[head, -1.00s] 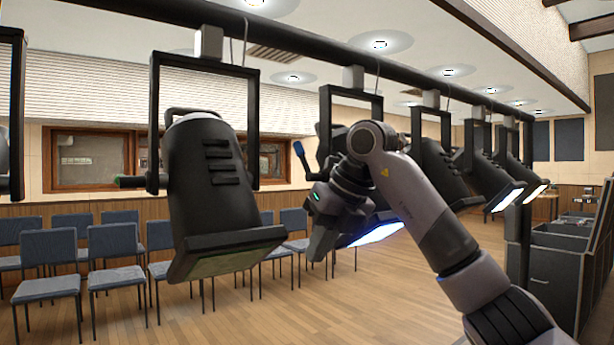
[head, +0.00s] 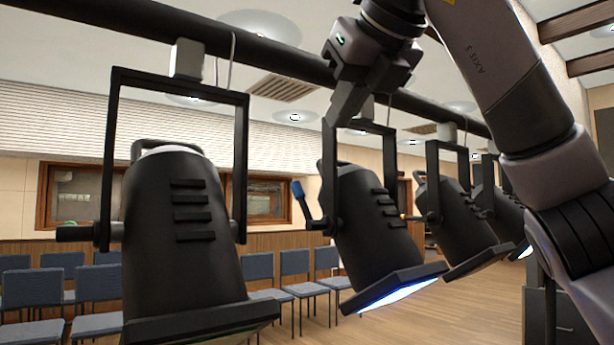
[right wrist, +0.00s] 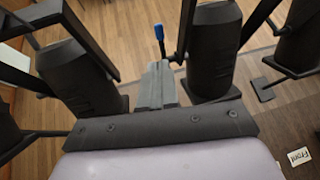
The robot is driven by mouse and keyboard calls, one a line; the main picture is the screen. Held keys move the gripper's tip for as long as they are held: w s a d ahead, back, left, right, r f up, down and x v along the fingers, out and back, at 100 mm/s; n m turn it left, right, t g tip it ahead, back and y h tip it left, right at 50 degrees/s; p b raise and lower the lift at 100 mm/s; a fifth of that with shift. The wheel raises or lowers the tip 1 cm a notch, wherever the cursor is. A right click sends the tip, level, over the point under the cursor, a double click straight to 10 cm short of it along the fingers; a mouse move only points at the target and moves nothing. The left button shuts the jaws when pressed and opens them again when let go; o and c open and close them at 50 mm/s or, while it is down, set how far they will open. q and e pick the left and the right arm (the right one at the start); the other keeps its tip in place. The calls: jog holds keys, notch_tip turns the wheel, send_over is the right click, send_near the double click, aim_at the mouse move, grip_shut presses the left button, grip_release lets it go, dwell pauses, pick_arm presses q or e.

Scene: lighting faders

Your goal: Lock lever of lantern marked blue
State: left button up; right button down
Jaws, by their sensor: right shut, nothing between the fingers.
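The lantern with the blue-tipped lever (head: 372,225) hangs in its black yoke from the overhead bar, tilted, with its lit face down. The lever (head: 300,198) stands out on the lantern's left side, its blue tip up and leaning slightly left. In the right wrist view the lever (right wrist: 159,34) shows beyond my fingertips, beside the lantern (right wrist: 212,50). My right gripper (head: 336,115) is shut and empty, near the top of that lantern's yoke in the head view, above and right of the lever. I see no contact with the lever. My left gripper is not in view.
The overhead bar (head: 270,62) runs across the view. A large dark lantern (head: 180,225) hangs at the left, its side knob pointing left. More lanterns (head: 455,215) hang to the right. Blue chairs (head: 295,268) stand on the floor below.

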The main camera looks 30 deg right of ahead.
aim_at(300, 187)
jog(key=p+x, duration=0.1)
jog(key=x, duration=1.3)
jog(key=shift+f, duration=0.1)
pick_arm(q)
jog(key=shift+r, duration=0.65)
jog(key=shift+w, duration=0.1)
